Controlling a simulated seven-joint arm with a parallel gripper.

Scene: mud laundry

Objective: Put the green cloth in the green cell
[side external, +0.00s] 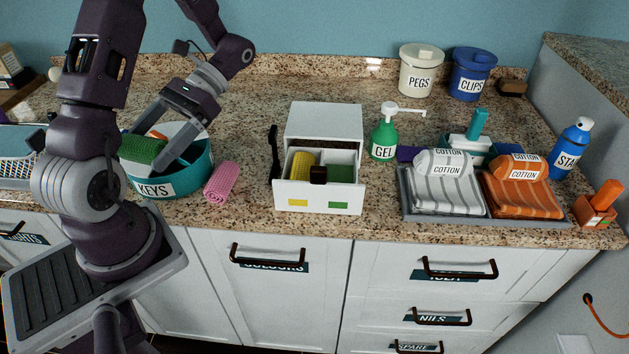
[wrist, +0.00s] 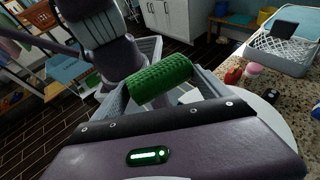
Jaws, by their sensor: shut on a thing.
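The green cloth (side external: 140,149) is a rolled, textured bundle. My gripper (side external: 154,150) is shut on it, at or just above the rim of the teal KEYS bowl (side external: 160,187). The cloth also shows between both fingers in the wrist view (wrist: 160,80). The white drawer box (side external: 322,122) stands to the right with its drawer (side external: 318,197) pulled open. The green cell (side external: 341,174) is the drawer's right one, above a green tag, and looks green inside. A yellow rolled cloth (side external: 301,164) lies in the left cell, above a yellow tag.
A pink rolled cloth (side external: 222,182) lies between bowl and drawer. A dark brush-like item (side external: 273,152) stands left of the drawer box. The green GEL bottle (side external: 384,140) and a grey tray (side external: 480,212) of folded towels are to its right. Counter space behind the bowl is clear.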

